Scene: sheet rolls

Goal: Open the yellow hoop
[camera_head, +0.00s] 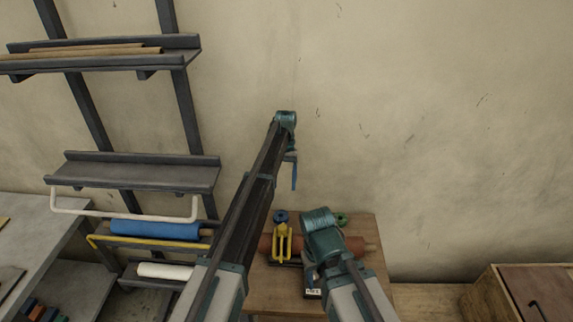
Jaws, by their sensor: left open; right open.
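The yellow hoop (155,244) is a thin bar along the front of a lower rack level at left, below and in front of a blue roll (155,230). It looks lowered, though its right end is hidden behind my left arm. My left gripper (294,172) hangs in front of the wall, right of the rack and well apart from the hoop; it is open and seen edge-on. My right gripper (312,288) is low over the wooden table, also far right of the hoop. It is open, but its fingertips are mostly hidden.
A white hoop (120,213) hangs just above the blue roll. A white roll (165,271) lies below. The wooden table (365,225) bears a brown-red roll (358,245) and a yellow clamp-like piece (282,243). A wooden box (490,295) stands at right.

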